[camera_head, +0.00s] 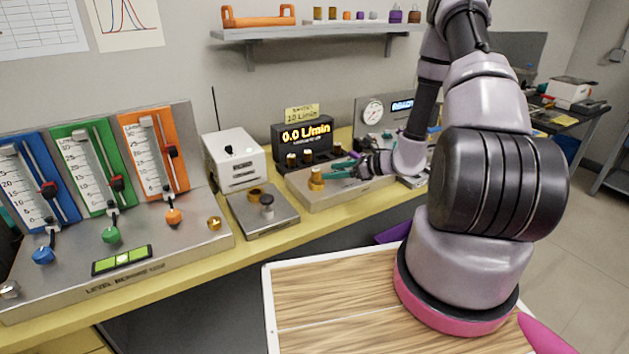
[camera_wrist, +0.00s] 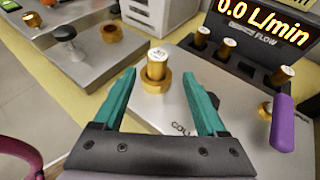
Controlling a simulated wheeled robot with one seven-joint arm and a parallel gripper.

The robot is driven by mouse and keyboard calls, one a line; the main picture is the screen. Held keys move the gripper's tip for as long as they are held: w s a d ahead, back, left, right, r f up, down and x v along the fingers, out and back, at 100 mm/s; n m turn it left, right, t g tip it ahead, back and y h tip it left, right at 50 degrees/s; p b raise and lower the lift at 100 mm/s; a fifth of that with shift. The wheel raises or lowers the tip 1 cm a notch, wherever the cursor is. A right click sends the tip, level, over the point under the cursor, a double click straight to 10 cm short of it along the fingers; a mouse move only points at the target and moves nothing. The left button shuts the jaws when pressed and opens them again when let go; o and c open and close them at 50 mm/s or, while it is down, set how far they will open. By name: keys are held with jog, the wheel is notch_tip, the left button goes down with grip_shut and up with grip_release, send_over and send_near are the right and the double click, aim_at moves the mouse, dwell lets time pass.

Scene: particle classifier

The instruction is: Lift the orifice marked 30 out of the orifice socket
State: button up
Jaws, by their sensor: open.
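The orifice (camera_wrist: 157,66) is a small brass cylinder with a pale top that appears to read 30. It stands upright in the brass orifice socket (camera_wrist: 155,84) on a metal plate. In the head view the brass orifice (camera_head: 316,173) is at the left end of that plate. My gripper (camera_wrist: 159,76) has two teal fingers, open and empty. In the wrist view the fingertips lie on either side of the orifice and socket, with gaps on both sides. In the head view my gripper (camera_head: 328,171) comes in from the right, low over the plate.
A flow display (camera_head: 305,134) reading 0.0 L/min stands behind, with several brass-capped orifices (camera_wrist: 225,47) in front of it. A purple handle (camera_wrist: 283,124) is close on the right in the wrist view. A metal plate with a black knob (camera_head: 267,200) is to the left.

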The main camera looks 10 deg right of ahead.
aim_at(317, 172)
jog(key=x, duration=0.6)
jog(key=shift+a+r, duration=0.1)
jog(key=shift+a, duration=0.25)
jog(key=shift+c, duration=0.3)
grip_shut()
